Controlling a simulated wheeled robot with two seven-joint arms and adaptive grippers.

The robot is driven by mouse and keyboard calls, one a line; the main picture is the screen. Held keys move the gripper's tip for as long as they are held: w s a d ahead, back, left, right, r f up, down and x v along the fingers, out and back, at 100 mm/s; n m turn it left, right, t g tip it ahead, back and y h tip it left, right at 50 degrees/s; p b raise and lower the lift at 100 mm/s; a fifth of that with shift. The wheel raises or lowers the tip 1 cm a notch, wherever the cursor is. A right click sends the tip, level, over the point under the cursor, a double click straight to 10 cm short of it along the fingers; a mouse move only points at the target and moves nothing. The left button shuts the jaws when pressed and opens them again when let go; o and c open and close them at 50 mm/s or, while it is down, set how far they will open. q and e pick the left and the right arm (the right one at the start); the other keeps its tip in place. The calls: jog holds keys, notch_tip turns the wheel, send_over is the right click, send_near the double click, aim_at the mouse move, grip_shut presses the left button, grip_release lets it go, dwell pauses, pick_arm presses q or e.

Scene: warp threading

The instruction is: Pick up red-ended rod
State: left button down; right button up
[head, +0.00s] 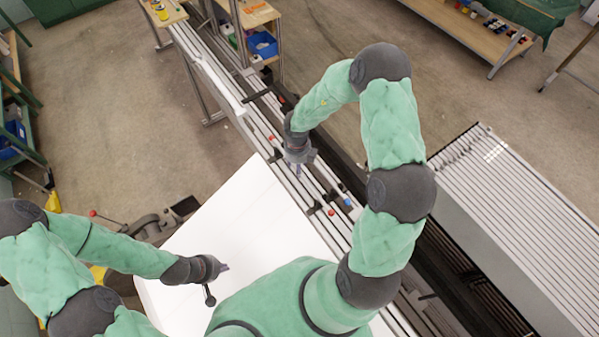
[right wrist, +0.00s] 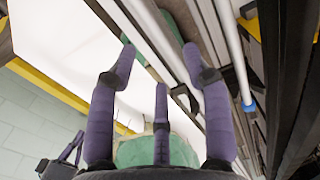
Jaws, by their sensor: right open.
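A small red end (head: 331,212) shows on the long rail frame in the head view, just below and right of my right gripper (head: 299,168). Another red spot (head: 271,138) shows on the rails up and left of that gripper. The rod bodies are hard to tell from the rails. My right gripper is over the rails; in the right wrist view its purple fingers (right wrist: 160,62) are spread and empty. A pale rod with a blue end (right wrist: 249,104) lies right of the fingers there. My left gripper (head: 222,268) is over the white panel; its fingers are too small to read.
A blue end (head: 348,202) sits close to the red one. The white panel (head: 240,215) lies left of the rails. A ribbed grey unit (head: 510,205) stands to the right. A shelf with a blue bin (head: 263,45) stands beside the rails' far end.

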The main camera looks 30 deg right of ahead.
jog(key=f, duration=0.4)
jog(key=shift+w+d+f, duration=0.15)
jog(key=shift+w+f, duration=0.15)
jog(key=shift+s+r, duration=0.1)
jog(key=c, duration=0.3)
grip_shut()
